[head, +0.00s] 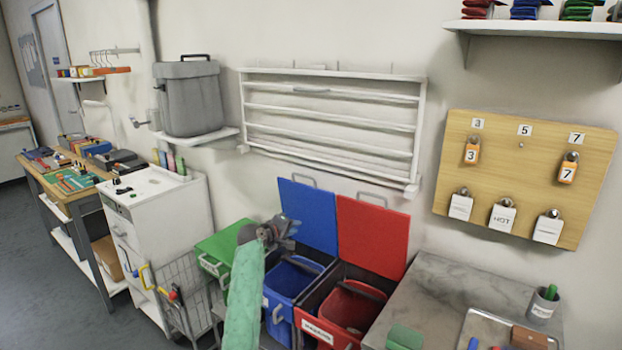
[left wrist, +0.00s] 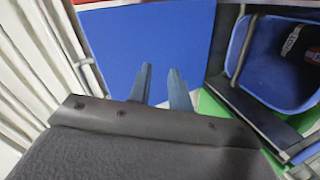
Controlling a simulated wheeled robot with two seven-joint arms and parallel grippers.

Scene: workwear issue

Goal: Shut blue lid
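The blue lid (head: 308,212) stands raised against the wall behind the blue bin (head: 286,282), its grey handle at the top edge. My left gripper (head: 290,224) is in front of the lid's lower left part; my green-sleeved arm comes up from below. In the left wrist view the blue lid (left wrist: 150,30) lies beyond the two fingers (left wrist: 160,68), which are apart with nothing between them. Whether they touch the lid cannot be told. The open blue bin (left wrist: 275,60) is at the right there, with dark items inside. My right gripper is not in view.
The red lid (head: 372,238) stands raised right of the blue one, above an open red bin (head: 350,308). A green lid (head: 222,246) is down on the left. A white wall rack (head: 330,125) hangs above. A grey counter (head: 440,285) is at the right; a wire basket (head: 183,290) at the left.

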